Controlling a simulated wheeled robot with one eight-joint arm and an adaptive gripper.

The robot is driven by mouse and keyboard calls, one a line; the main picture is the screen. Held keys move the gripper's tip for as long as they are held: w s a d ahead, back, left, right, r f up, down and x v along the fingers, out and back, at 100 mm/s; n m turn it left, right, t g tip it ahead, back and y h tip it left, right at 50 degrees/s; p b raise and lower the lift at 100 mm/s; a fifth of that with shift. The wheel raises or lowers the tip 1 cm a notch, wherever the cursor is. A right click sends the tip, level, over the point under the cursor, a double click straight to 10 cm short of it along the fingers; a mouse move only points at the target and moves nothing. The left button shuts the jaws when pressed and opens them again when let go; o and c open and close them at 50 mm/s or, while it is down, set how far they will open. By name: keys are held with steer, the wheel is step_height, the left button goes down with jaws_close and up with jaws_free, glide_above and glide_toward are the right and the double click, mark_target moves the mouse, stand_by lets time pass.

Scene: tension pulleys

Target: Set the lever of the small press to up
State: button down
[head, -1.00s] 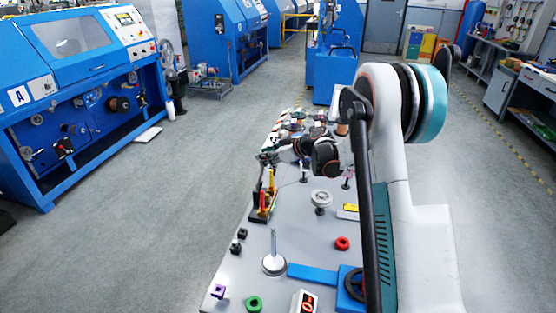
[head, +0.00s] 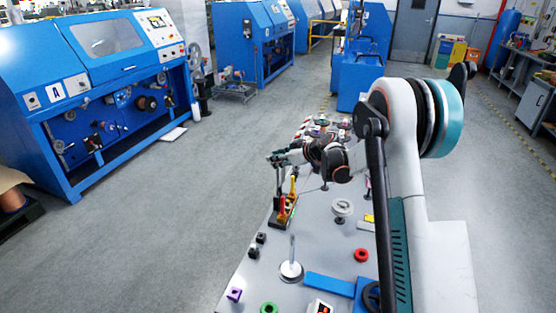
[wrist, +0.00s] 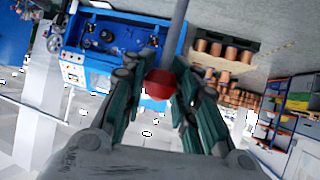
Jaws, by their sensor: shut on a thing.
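The small press (head: 281,219) appears to be the black-based fixture with red and yellow parts at the table's left edge in the head view. A thin dark upright (head: 278,181) rises from it towards my gripper (head: 274,160). In the wrist view, a red knob (wrist: 160,84) sits between the dark green fingers of my gripper (wrist: 158,92), with a grey rod (wrist: 179,25) running up from it. The fingers are shut on this lever knob. The exact tilt of the lever is hard to tell, as the contact is small in the head view.
On the grey table (head: 258,281) stand a round metal base with a rod (head: 291,270), a grey pulley (head: 342,208), a red ring (head: 361,255), a green ring (head: 269,308) and a purple block (head: 234,294). Open floor (head: 170,225) lies left of the table.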

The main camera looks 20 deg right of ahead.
steer(key=c, duration=1.3)
jaws_free()
steer(key=shift+r, duration=0.3)
steer(key=shift+f, duration=0.15)
steer(key=v, duration=1.2)
steer(key=shift+a, duration=0.1)
